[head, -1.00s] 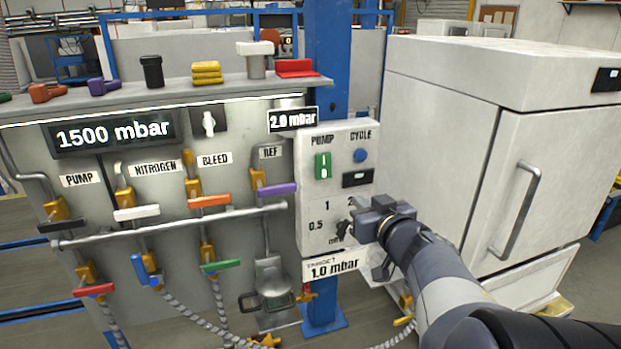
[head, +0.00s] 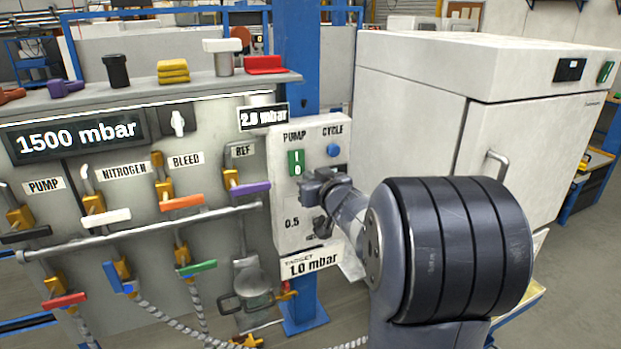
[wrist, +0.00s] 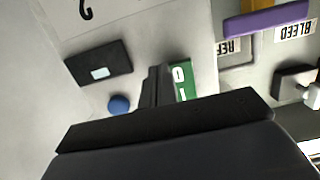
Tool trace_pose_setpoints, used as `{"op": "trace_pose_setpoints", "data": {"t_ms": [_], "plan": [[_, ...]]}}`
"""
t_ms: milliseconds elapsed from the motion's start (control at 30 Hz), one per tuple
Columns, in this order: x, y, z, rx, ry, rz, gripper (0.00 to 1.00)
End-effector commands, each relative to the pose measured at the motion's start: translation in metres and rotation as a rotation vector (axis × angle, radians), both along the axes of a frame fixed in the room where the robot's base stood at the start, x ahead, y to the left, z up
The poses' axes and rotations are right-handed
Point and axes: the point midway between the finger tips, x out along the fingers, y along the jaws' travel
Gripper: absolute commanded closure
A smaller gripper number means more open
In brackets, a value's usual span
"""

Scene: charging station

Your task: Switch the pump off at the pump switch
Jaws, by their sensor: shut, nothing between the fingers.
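The pump switch (head: 295,162) is a small green rocker marked with a line and a circle, under the PUMP label on the white control box (head: 285,220). It also shows in the wrist view (wrist: 183,80), partly hidden behind my gripper. My gripper (head: 308,188) is shut and empty, just below and right of the switch in the head view. In the wrist view its fingers (wrist: 157,86) are beside the green switch. I cannot tell whether they touch it.
A blue CYCLE button (head: 333,150) sits right of the switch, with a small black display (wrist: 98,63) beside it. Left is the panel with valve handles, including a purple one (head: 250,188). A white oven (head: 425,110) stands at the right.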

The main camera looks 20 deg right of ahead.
Motion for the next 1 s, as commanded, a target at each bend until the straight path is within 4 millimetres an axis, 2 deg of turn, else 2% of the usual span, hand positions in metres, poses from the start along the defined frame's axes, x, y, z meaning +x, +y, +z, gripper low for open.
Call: {"op": "trace_pose_setpoints", "data": {"t_ms": [300,600,667,1000], "plan": [[0.0003,0.0001,-0.0006,0.0,-0.001,0.0,1.0],[0.0073,0.0003,-0.0099,0.0,-0.067,0.001,1.0],[0.0067,0.0002,-0.0024,0.001,-0.063,0.001,1.0],[0.0069,0.0046,-0.005,0.0,-0.061,0.002,1.0]]}}
